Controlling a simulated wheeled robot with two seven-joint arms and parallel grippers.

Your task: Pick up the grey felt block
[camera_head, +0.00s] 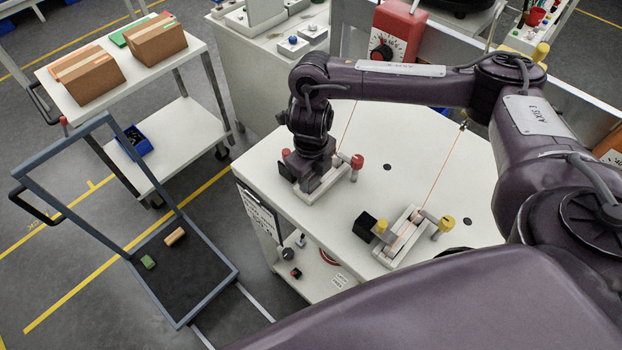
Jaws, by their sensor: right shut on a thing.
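My right gripper (309,178) points down at the left clamp fixture with red knobs (357,162) on the white table (290,130). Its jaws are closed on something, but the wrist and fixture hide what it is. I cannot clearly make out the grey felt block. A dark block (287,172) sits at the left end of this fixture, close beside the gripper. My left gripper is not in view.
A second fixture with yellow knobs (437,228) and a black block (365,226) stands at the right on the table. Thin cords rise from both fixtures. A trolley (185,48) with cardboard boxes (90,75) and a blue-framed cart (210,262) stand left.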

